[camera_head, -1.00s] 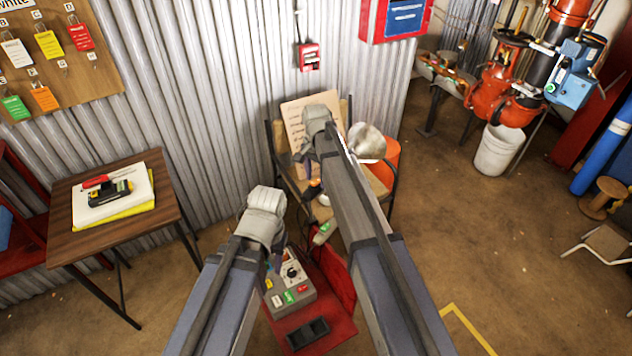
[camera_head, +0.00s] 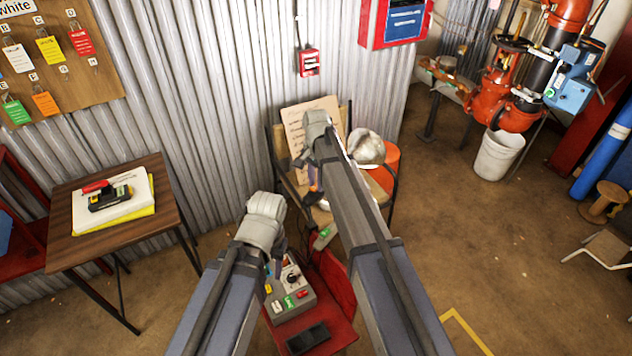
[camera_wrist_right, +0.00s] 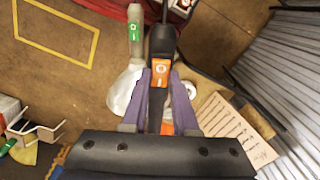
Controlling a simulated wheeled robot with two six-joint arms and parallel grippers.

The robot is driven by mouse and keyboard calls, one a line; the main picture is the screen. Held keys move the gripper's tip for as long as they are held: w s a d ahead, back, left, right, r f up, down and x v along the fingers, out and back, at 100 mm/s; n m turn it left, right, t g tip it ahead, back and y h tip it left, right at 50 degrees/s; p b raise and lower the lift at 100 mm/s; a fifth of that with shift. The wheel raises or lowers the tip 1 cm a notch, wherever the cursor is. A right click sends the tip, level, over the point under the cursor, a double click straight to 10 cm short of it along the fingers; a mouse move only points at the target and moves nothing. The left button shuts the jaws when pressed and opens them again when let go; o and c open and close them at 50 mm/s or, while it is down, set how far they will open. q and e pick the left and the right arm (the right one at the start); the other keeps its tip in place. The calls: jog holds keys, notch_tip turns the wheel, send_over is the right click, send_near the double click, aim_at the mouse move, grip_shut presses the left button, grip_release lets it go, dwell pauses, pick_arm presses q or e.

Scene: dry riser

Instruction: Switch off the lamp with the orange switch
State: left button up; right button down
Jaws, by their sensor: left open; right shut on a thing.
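The lamp with the orange switch (camera_wrist_right: 161,74) shows in the right wrist view as a dark handle with an orange rocker plate. My right gripper (camera_wrist_right: 160,78) has its two purple fingers shut on either side of this handle, at the switch. In the head view my right gripper (camera_head: 314,188) is over the chair, and its arm hides most of the lamp. A grey handle with a green switch (camera_wrist_right: 135,32) lies beside it, apart from the fingers. My left gripper (camera_head: 276,266) is open above the grey control box (camera_head: 290,290); its fingertips are partly hidden.
A chair holds a lettered board (camera_head: 300,122); a silver dome (camera_head: 366,150) and an orange bucket (camera_head: 388,158) are close to its right. A wooden table (camera_head: 75,240) stands left. Open floor (camera_head: 470,230) lies right, before a white bucket (camera_head: 497,155).

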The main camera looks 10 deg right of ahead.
jog(key=shift+s+a+t+h, duration=0.15)
jog(key=shift+s+t+h, duration=0.15)
jog(key=shift+s+h, duration=0.1)
jog(key=shift+s+a+f+t+h+b, duration=0.1)
jog(key=shift+a+f+t+h+b, duration=0.05)
jog(key=shift+t+h+b, duration=0.3)
jog(key=shift+a+t+h+b, duration=0.1)
jog(key=shift+t+h+b, duration=0.25)
jog(key=shift+t+h, duration=0.5)
jog(key=c, duration=0.7)
grip_release()
jog(key=shift+r, duration=0.25)
